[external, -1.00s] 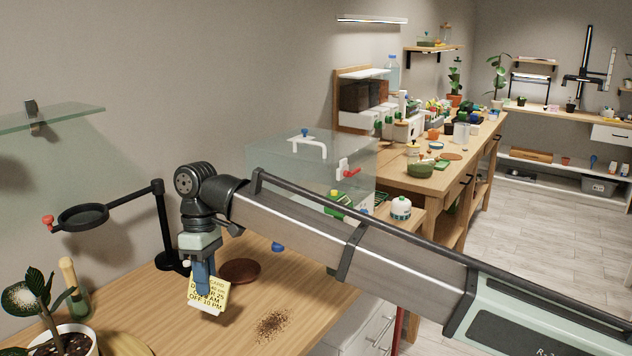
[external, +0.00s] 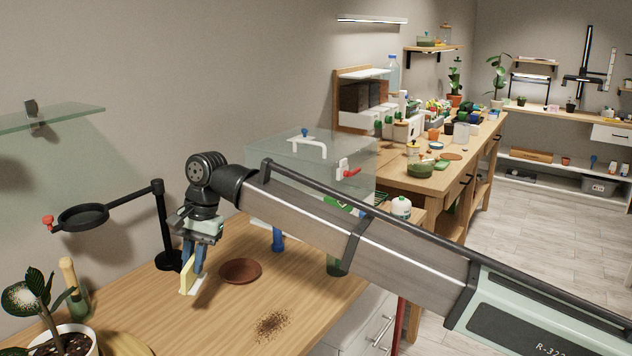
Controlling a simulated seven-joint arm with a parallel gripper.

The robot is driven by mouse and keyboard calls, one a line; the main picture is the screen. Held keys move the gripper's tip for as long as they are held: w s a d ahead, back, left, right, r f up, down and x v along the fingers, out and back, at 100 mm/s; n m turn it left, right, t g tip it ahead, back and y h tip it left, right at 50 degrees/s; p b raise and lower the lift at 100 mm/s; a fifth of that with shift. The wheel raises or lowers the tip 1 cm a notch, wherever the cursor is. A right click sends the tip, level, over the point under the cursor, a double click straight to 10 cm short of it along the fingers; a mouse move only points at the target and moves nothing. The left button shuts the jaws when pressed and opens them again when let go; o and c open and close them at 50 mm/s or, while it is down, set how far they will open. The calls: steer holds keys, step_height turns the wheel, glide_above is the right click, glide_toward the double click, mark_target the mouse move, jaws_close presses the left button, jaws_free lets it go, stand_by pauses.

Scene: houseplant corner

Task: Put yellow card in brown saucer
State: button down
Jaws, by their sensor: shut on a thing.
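My gripper (external: 193,270) is shut on the yellow card (external: 187,276). The card stands upright and shows nearly edge-on, as a narrow pale yellow strip; its printed face is turned away from the camera. Its lower edge is close to the wooden tabletop, and I cannot tell whether it touches. The brown saucer (external: 240,270) lies on the table just right of the gripper and card. It looks empty, and the card is apart from it.
A black stand (external: 168,255) with a ring holder rises behind and left of my gripper. A blue-topped item (external: 278,240) stands behind the saucer. Spilled soil (external: 272,323) lies in front. A potted plant (external: 62,338) is at the front left. Bare wood surrounds the saucer.

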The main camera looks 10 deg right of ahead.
steer(key=w+d+m, duration=0.3)
steer(key=w+d, duration=0.1)
steer(key=w, duration=0.3)
steer(key=m+y, duration=0.1)
steer(key=m, duration=0.1)
glide_above(246, 272)
steer(key=shift+s+f, duration=0.1)
steer(key=shift+f, duration=4.3)
steer(key=shift+f, duration=0.15)
steer(key=c, duration=1.1)
jaws_free()
steer(key=s+v, duration=0.1)
steer(key=v, duration=1.1)
steer(key=shift+w, duration=0.35)
